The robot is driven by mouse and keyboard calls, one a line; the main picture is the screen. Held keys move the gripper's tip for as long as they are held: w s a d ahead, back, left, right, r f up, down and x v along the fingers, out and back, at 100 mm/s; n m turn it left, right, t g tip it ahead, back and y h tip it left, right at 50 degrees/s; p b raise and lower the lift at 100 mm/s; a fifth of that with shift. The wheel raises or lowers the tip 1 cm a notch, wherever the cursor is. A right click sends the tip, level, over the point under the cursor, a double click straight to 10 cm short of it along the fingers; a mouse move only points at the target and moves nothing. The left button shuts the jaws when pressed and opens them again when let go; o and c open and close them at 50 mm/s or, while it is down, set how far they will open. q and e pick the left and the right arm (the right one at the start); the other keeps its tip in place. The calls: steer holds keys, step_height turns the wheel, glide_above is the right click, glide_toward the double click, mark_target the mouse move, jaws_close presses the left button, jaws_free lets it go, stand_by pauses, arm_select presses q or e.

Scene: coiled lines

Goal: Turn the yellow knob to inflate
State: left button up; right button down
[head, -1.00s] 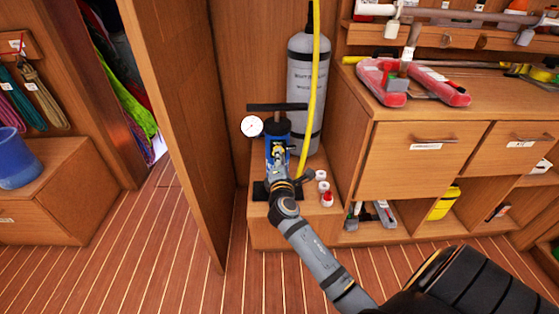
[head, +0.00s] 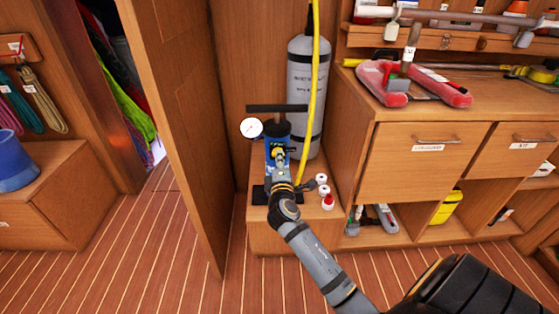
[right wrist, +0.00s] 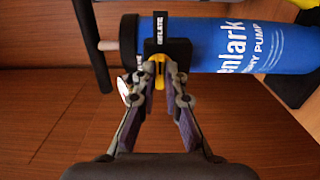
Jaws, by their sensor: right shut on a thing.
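The blue pump (head: 270,140) stands upright on a low wooden step, with a black T-handle (head: 277,107) on top and a white round gauge (head: 251,128) at its left. The yellow knob (head: 279,153) is on the pump's front; in the right wrist view the knob (right wrist: 159,72) sits at a black block with small labels, one on each of two sides. My right gripper (head: 280,164) is shut on the knob, its fingertips (right wrist: 159,76) on either side of it. In the wrist view the pump lies sideways. The fingers partly hide the knob. My left gripper is not in view.
A grey cylinder (head: 307,90) stands behind the pump, with a yellow hose (head: 315,70) hanging down past it. Several small white and red-capped pieces (head: 325,190) are on the step at the right. A wooden panel (head: 185,110) stands at the left, drawers (head: 408,165) at the right.

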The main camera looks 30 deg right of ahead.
steer(key=shift+f, duration=0.1)
steer(key=c, duration=1.4)
jaws_free()
steer(key=v, duration=0.7)
steer(key=shift+s+a, duration=0.1)
steer(key=shift+s, duration=0.2)
